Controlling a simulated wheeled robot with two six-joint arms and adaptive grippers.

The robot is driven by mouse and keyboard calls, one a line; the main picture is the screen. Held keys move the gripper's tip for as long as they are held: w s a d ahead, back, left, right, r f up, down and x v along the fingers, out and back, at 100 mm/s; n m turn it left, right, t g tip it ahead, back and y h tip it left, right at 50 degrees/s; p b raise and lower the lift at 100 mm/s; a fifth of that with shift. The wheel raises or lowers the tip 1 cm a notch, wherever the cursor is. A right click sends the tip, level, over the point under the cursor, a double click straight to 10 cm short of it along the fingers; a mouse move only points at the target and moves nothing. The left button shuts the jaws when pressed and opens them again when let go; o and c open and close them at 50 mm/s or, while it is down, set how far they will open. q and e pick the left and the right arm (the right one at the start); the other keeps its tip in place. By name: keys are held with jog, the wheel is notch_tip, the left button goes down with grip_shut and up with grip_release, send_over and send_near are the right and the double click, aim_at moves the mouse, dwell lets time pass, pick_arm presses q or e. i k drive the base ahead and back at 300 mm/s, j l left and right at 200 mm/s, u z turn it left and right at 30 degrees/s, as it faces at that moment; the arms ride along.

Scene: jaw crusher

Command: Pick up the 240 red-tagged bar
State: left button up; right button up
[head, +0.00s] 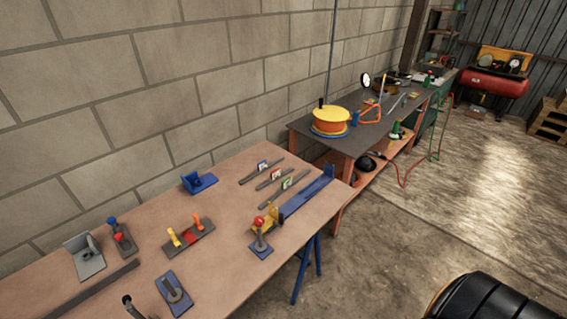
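Three thin grey bars lie side by side on the brown workbench (225,230), near its far edge. The red-tagged bar (264,184) is the middle one, with its red and white tag standing up near its middle. The blue-tagged bar (249,178) lies on the wall side of it. The green-tagged bar (271,199) lies on the near side. The bars are apart from one another. The numbers on the tags are too small to read. Neither of my grippers is in the head view.
A long blue fixture (305,195) with a yellow clamp (266,219) lies right of the bars. A blue bracket (199,182) stands to their left, and several small fixtures sit nearer. A dark table (340,138) with an orange reel (330,121) stands beyond. A black ribbed object (495,300) is at lower right.

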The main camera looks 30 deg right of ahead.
aim_at(275, 175)
jog(key=z, duration=0.85)
jog(key=i+l+u, duration=0.35)
jog(key=l, duration=0.15)
